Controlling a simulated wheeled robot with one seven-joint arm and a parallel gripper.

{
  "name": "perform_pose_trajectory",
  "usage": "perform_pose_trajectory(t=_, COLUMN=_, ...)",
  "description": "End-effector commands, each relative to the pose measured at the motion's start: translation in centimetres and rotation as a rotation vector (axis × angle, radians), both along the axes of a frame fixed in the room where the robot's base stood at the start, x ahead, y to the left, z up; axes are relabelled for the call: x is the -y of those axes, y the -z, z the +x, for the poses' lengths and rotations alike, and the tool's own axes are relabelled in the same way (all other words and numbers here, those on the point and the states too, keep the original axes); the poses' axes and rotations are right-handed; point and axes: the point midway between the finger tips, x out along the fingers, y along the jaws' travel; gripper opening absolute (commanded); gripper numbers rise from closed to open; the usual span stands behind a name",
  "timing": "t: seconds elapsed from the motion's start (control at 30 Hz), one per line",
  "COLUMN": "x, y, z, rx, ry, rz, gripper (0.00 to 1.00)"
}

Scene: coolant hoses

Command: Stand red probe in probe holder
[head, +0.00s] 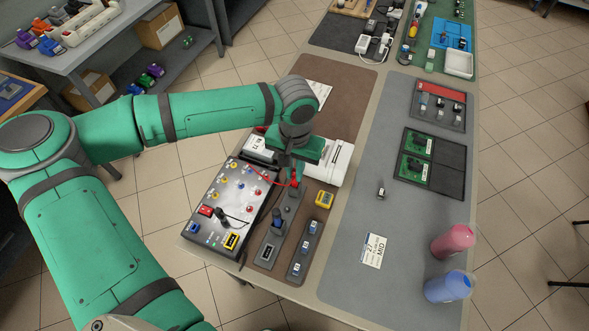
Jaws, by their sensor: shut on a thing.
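My gripper (297,165) is over the bench, pointing down, shut on the red probe (296,182). The red probe is small and partly hidden by my gripper; a red lead arcs from it towards the panel. Below it lies a narrow dark grey block (270,243) that looks like the probe holder, with a dark upright piece (277,217) on it. The red probe is over or at the far end of this block. I cannot tell whether its tip is in a hole.
A panel (229,205) with coloured sockets lies left of the block. Red (453,241) and blue (448,287) containers stand far right. The grey mat's middle is mostly clear.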

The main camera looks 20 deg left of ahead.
Motion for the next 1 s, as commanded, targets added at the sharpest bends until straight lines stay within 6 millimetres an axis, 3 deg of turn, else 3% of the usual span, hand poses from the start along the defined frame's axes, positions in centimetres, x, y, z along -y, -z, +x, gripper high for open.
perform_pose_trajectory(t=1.0, x=0.0, y=2.2, z=0.1, rx=0.001, ry=0.0, rz=0.0, gripper=0.0)
